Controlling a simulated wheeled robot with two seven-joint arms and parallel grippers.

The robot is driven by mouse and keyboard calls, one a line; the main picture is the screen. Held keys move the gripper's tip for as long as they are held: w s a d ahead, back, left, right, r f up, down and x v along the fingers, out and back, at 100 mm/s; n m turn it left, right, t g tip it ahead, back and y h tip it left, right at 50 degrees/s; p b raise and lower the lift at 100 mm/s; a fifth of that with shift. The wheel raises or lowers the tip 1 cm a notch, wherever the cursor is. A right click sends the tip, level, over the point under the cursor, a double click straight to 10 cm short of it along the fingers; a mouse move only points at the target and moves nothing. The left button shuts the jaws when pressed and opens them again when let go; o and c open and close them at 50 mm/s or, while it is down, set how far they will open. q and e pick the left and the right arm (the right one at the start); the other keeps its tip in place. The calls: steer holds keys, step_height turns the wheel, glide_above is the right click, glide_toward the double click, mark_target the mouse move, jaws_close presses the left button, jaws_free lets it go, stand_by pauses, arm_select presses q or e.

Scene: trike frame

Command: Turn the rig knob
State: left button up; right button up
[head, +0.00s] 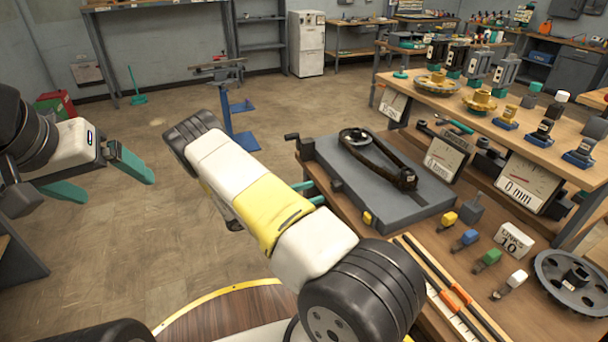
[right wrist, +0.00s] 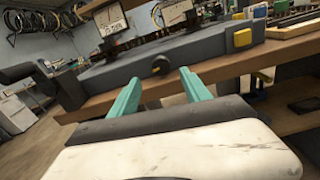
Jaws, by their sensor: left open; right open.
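The rig is a dark grey slab (head: 385,185) on the wooden bench, with a black curved linkage (head: 375,155) on top. A small round black knob (right wrist: 160,64) sits on the rig's front face; in the head view it is a small dark spot (head: 337,186). My right gripper (head: 315,192) is open and empty, pointing at that face. In the right wrist view its teal fingers (right wrist: 159,76) stand apart, with the knob between their tips in the picture. I see no contact. My left gripper (head: 118,188) is open and empty over the floor at the left.
A yellow block (head: 367,217) is on the rig's front, right of the knob. A black crank (head: 292,137) sticks out at its left corner. Coloured tools, orange-marked rods (head: 440,275) and a grey wheel (head: 572,282) lie to the right. Open floor lies left.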

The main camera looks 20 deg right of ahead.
steer(key=d, duration=0.6)
steer(key=shift+w+d, duration=0.2)
steer(key=shift+d, duration=0.05)
jaws_close()
steer(key=shift+m, duration=1.8)
jaws_free()
glide_toward(332, 187)
steer(key=shift+d+r, duration=0.1)
steer(key=shift+d, duration=0.25)
